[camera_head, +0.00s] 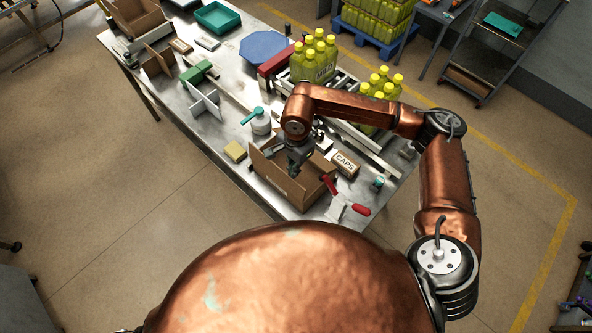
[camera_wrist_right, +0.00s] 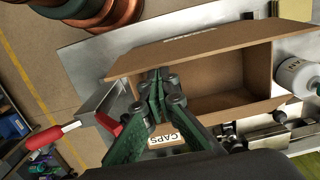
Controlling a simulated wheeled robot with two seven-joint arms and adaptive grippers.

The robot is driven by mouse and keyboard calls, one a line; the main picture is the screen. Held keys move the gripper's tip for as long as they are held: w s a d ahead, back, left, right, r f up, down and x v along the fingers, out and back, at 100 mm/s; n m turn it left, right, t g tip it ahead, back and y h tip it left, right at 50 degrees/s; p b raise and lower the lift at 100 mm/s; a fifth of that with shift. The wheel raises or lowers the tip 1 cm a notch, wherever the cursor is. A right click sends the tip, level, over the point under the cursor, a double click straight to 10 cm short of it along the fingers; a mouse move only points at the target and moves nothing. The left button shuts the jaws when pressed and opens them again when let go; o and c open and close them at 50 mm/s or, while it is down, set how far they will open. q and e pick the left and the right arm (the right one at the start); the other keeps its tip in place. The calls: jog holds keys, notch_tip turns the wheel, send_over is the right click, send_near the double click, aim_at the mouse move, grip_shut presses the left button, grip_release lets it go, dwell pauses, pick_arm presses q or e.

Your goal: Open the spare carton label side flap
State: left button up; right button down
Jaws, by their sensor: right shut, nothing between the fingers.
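A brown open-topped carton (camera_head: 276,184) stands near the close end of the metal table, and it fills the middle of the right wrist view (camera_wrist_right: 232,70). In that view a long upper panel (camera_wrist_right: 215,45) with a small white label leans outward, and the inside of the carton shows empty. My right gripper (camera_head: 293,170) is shut and empty over the carton. In the right wrist view its green fingers meet at the tips (camera_wrist_right: 158,76) beside the carton's left end; I cannot tell whether they touch the cardboard. My left gripper is not in view.
A CAPS box (camera_head: 345,163) stands right of the carton. A red-handled tool (camera_head: 345,204) lies close in front. A white tub with a teal scoop (camera_head: 260,122) and a yellow sponge (camera_head: 235,150) are to the left. Green bottles (camera_head: 315,60) stand behind.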

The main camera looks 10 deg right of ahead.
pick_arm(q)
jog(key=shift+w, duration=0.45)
pick_arm(e)
jog(key=shift+r, duration=0.2)
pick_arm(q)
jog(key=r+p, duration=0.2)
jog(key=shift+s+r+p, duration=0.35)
pick_arm(e)
notch_tip(320, 180, up, 11)
jog(key=s+a, duration=0.1)
jog(key=shift+a, duration=0.4)
jog(key=shift+s+d+f, duration=0.1)
jog(key=shift+s, duration=0.05)
